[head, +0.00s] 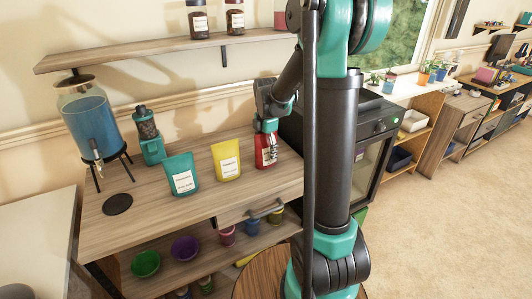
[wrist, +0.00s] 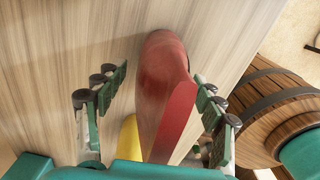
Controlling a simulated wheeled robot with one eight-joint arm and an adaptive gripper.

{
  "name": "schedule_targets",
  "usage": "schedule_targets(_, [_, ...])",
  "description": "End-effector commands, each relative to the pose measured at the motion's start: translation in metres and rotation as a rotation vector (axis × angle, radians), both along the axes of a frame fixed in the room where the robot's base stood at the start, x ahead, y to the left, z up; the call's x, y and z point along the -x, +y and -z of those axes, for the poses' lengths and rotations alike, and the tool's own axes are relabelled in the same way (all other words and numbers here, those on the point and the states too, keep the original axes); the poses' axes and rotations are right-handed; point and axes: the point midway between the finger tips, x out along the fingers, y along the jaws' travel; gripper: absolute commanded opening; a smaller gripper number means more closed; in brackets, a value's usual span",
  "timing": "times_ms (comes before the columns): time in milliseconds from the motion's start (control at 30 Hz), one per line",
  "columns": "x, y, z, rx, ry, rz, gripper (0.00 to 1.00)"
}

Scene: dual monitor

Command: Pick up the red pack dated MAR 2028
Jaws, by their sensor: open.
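A red pack (head: 262,158) with a pale label stands on the wooden counter, rightmost in a row of pouches. Its print is too small to read, so I cannot tell its date. My gripper (head: 271,150) is at this pack and partly covers it. In the wrist view the red pack (wrist: 165,95) lies between the two fingers of my open gripper (wrist: 162,76), with visible gaps on both sides. A yellow pouch (head: 226,159) and a teal pouch (head: 182,174) with pale labels stand to its left.
A blue-filled dispenser (head: 88,122) and a teal grinder (head: 149,138) stand at the counter's left. A dark-framed appliance (head: 370,170) is close on the right. A wall shelf (head: 160,52) with jars hangs above. Bowls and cups sit below the counter (head: 140,212).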

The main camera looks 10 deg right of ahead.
Motion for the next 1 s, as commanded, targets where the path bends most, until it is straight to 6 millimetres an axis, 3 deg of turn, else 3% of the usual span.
schedule_targets(167, [-0.0001, -0.0001, 0.0001, 0.000, 0.000, 0.000, 0.69])
schedule_targets(667, [-0.0001, -0.0001, -0.0001, 0.000, 0.000, 0.000, 0.09])
schedule_targets(1000, [-0.0002, 0.0000, -0.0055, 0.000, 0.000, 0.000, 0.08])
